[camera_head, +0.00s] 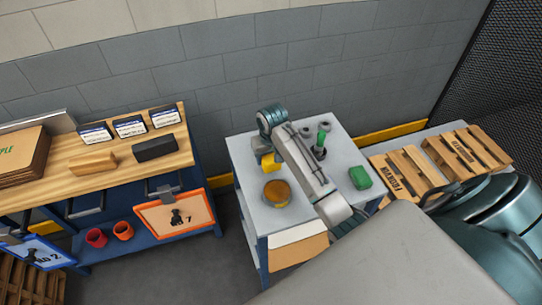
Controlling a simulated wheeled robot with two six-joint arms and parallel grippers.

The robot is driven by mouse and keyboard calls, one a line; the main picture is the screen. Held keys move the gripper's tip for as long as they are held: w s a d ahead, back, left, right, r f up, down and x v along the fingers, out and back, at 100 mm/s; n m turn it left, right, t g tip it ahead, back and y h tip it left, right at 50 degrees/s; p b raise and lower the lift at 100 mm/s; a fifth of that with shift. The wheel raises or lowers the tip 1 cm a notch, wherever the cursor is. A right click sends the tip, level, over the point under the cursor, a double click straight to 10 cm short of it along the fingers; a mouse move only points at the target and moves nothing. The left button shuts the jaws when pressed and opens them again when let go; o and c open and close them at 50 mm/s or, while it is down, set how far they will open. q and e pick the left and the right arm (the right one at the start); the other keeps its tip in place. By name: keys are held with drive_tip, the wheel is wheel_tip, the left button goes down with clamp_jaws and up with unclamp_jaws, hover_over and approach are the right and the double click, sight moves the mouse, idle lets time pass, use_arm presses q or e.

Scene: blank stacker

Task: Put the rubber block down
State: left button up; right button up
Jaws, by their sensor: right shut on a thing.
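A yellow block (268,162) is at the jaws of my right gripper (262,152), which is shut on it. The gripper points down over the back left of the grey cart top (245,185). The block is small and partly hidden by the gripper, and I cannot tell whether it touches the top. I cannot tell its material. A black block (155,148) lies on the wooden bench at the left. My left gripper is not in view.
A round brown-yellow item (277,192) is in front of the gripper. A green block (360,177) and a green-topped upright item (322,138) stand to the right. Pallets (405,175) lie beyond. The bench (60,185) holds a wooden block (93,163).

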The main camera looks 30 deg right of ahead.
sight(271, 160)
drive_tip(key=shift+w+d+r+p, duration=0.2)
drive_tip(key=shift+w+d+p, duration=0.1)
drive_tip(key=shift+d, duration=0.35)
wheel_tip(271, 160, down, 4)
drive_tip(key=shift+a+r+p, duration=0.1)
drive_tip(key=shift+r+p, duration=0.1)
drive_tip(key=shift+p, duration=0.7)
drive_tip(key=shift+f, duration=0.15)
drive_tip(key=o, duration=1.2)
drive_tip(key=shift+f, duration=0.15)
